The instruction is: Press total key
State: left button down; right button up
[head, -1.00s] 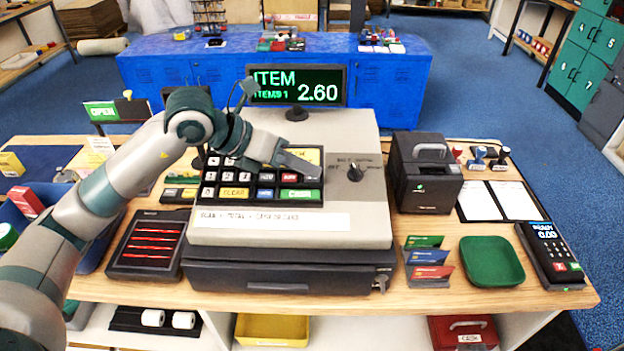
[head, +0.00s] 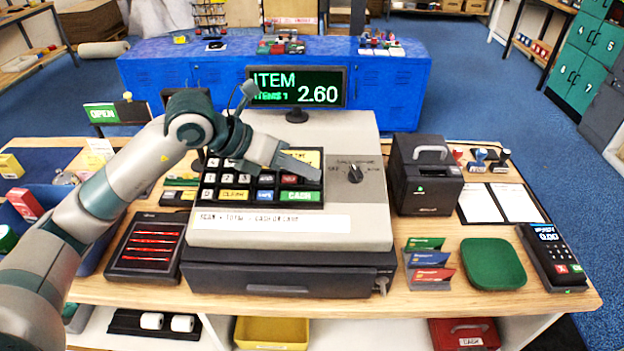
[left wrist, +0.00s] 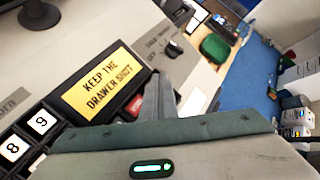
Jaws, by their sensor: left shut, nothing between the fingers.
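The cash register (head: 345,228) stands on the counter, with a keypad (head: 208,194) on its left half. The keypad has white number keys, a yellow CLEAR key (head: 234,195), a green CASH key (head: 299,196) and dark blue and red keys. I cannot read a total label; part of the keypad is hidden by my left gripper (head: 314,170). That gripper is shut and empty, over the keypad's upper right. In the left wrist view its fingers (left wrist: 168,98) are beside a yellow KEEP THE DRAWER SHUT sign (left wrist: 103,80); contact cannot be told. The display (head: 297,87) reads ITEM 2.60.
A black printer (head: 426,180), a card rack (head: 429,270), a green tray (head: 493,263) and a card terminal (head: 553,255) stand right of the register. A dark tray with red strips (head: 150,247) is at its left. The closed cash drawer (head: 290,280) is below.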

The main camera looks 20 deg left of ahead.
pick_arm(q)
jog(key=shift+s+f+b, duration=0.1)
jog(key=shift+f+b, duration=0.3)
jog(key=shift+f, duration=0.1)
dwell(0.7)
jog(key=shift+r, duration=0.15)
jog(key=shift+d+r+p, duration=0.1)
jog(key=shift+r+p, duration=0.25)
jog(key=shift+r, duration=0.45)
jog(key=shift+s+d+r+p, duration=0.1)
jog(key=shift+s+r+p, duration=0.1)
jog(key=shift+r+p, duration=0.45)
jog(key=shift+s+r+p, duration=0.15)
jog(key=shift+r+p, duration=0.1)
jog(key=shift+r, duration=0.75)
jog(key=shift+s+d+r+p, duration=0.1)
jog(key=shift+s+r+p, duration=0.1)
jog(key=shift+r+p, duration=0.45)
jog(key=shift+a+r, duration=0.1)
jog(key=shift+r, duration=0.15)
